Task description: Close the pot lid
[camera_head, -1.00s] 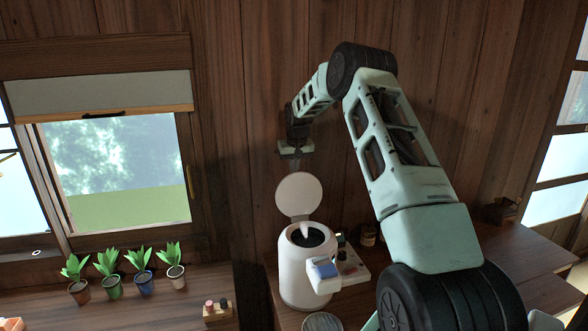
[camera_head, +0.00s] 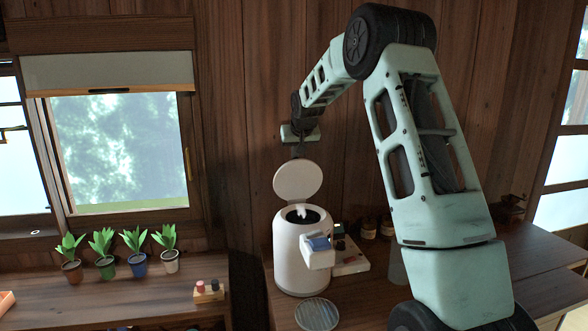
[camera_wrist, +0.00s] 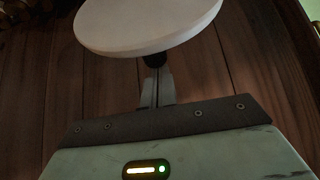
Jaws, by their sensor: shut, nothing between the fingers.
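The white pot (camera_head: 299,256) stands upright on the wooden counter in the head view. Its round white lid (camera_head: 298,180) is raised, standing up from the back of the rim, and the dark opening (camera_head: 303,214) shows below it. My gripper (camera_head: 299,152) points down just above and behind the top of the lid, with its fingertips partly hidden by the lid. In the wrist view the lid (camera_wrist: 148,22) fills the top, and my gripper (camera_wrist: 157,68) has its fingers together with nothing between them, close to the lid's edge. I cannot tell whether they touch.
A round ribbed dish (camera_head: 317,315) lies in front of the pot. A white tray with small items (camera_head: 350,258) and jars (camera_head: 368,230) stand to its right. Potted plants (camera_head: 120,255) line the left counter. The wooden wall (camera_head: 240,100) is close behind.

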